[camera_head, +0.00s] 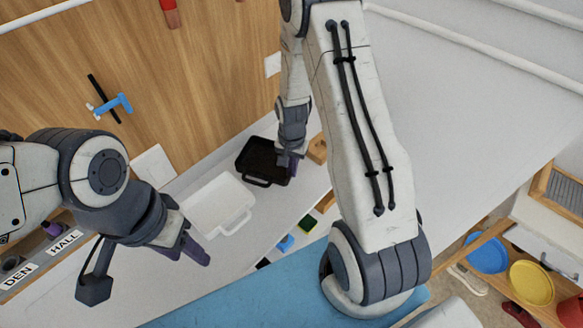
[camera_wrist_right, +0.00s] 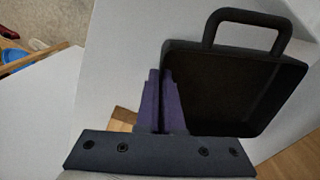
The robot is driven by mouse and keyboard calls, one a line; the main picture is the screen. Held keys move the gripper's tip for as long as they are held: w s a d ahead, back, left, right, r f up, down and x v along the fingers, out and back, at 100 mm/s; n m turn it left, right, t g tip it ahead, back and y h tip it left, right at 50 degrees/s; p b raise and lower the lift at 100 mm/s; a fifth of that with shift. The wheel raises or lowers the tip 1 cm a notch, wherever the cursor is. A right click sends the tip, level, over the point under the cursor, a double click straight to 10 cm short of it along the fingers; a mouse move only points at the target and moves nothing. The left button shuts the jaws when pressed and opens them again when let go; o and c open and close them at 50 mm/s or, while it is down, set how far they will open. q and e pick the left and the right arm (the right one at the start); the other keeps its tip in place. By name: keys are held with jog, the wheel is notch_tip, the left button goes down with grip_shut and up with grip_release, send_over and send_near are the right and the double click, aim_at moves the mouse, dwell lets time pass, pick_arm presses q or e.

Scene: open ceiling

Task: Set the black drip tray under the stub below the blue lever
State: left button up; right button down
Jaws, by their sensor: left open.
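The black drip tray (camera_head: 247,160), shallow with a loop handle, is at the far part of the pale counter by the wooden wall. It also shows in the right wrist view (camera_wrist_right: 236,92), handle toward the top. My right gripper (camera_head: 289,164) is at the tray's right rim; in its wrist view the purple fingers (camera_wrist_right: 161,75) are close together at the tray's side wall and appear closed on it. The blue lever (camera_head: 116,104) is on the wooden wall at left, beside a black bar. I cannot clearly make out the stub. My left gripper (camera_head: 190,247) is open and empty over the counter.
A white tray with a handle (camera_head: 208,206) lies on the counter left of the black tray. A wooden block (camera_head: 318,149) is right of it. Small blue and green-black items (camera_head: 307,223) lie near the front edge. A red lever (camera_head: 170,12) is higher up.

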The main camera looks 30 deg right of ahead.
jog(key=shift+f+b, duration=0.45)
jog(key=shift+f, duration=0.15)
jog(key=c, duration=1)
grip_release()
jog(key=shift+r, duration=0.15)
notch_tip(320, 180, up, 10)
jog(key=shift+r+b, duration=0.15)
jog(key=shift+b, duration=0.85)
jog(key=s+a+r+n+b, duration=0.1)
jog(key=s+a+r+n, duration=0.15)
jog(key=a, duration=0.25)
jog(key=s+a+r+n, duration=0.1)
jog(key=a+n, duration=0.2)
jog(key=a, duration=0.2)
jog(key=s+a+r+n, duration=0.1)
jog(key=s+a+n, duration=0.2)
jog(key=s, duration=0.3)
jog(key=s+a+r+n+b, duration=0.1)
jog(key=s+a+r+n, duration=0.1)
jog(key=s, duration=0.4)
jog(key=s+a+r+n+y, duration=0.1)
jog(key=s+a+n, duration=0.4)
jog(key=s+n, duration=0.1)
jog(key=shift+s+r+n, duration=0.2)
jog(key=shift+r+n, duration=0.05)
